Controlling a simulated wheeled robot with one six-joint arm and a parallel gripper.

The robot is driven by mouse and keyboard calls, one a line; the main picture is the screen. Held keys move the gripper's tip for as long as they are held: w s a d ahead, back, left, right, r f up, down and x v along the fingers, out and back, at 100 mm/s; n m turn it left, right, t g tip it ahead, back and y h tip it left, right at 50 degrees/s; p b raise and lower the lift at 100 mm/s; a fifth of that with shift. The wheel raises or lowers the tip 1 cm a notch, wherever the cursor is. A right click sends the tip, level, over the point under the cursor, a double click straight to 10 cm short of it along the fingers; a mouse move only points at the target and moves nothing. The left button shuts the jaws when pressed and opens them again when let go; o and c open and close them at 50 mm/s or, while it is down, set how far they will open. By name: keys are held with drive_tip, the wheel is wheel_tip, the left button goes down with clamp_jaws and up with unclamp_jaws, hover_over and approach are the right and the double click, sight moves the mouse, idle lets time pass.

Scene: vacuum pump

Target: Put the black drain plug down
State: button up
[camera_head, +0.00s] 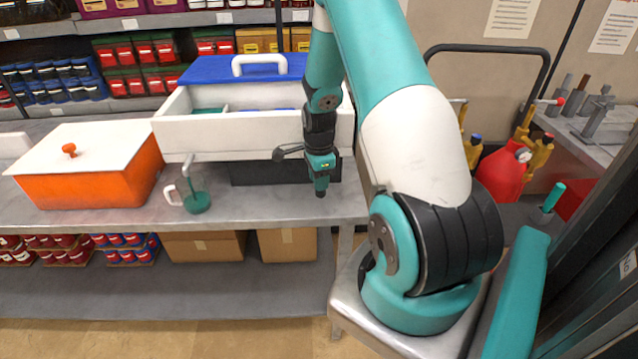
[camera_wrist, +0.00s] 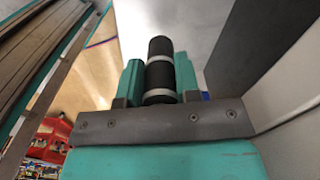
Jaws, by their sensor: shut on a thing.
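The black drain plug (camera_wrist: 160,72) is a dark cylinder with pale bands, seen in the wrist view. My gripper (camera_wrist: 159,82) has its two teal fingers shut on it, one on each side. In the head view my gripper (camera_head: 320,188) points down in front of the white drawer unit, over the right part of the grey workbench (camera_head: 262,207). A small dark tip shows below the fingers there. I cannot tell how far it is from the bench top.
A clear jug with green liquid (camera_head: 197,201) and an orange box with a white lid (camera_head: 92,178) are at the left. A red canister (camera_head: 500,172) stands at the right. The front strip of the bench is clear.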

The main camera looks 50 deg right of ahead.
drive_tip(key=shift+f, duration=1.3)
drive_tip(key=shift+f, duration=0.1)
drive_tip(key=o, duration=0.9)
drive_tip(key=shift+o, duration=0.2)
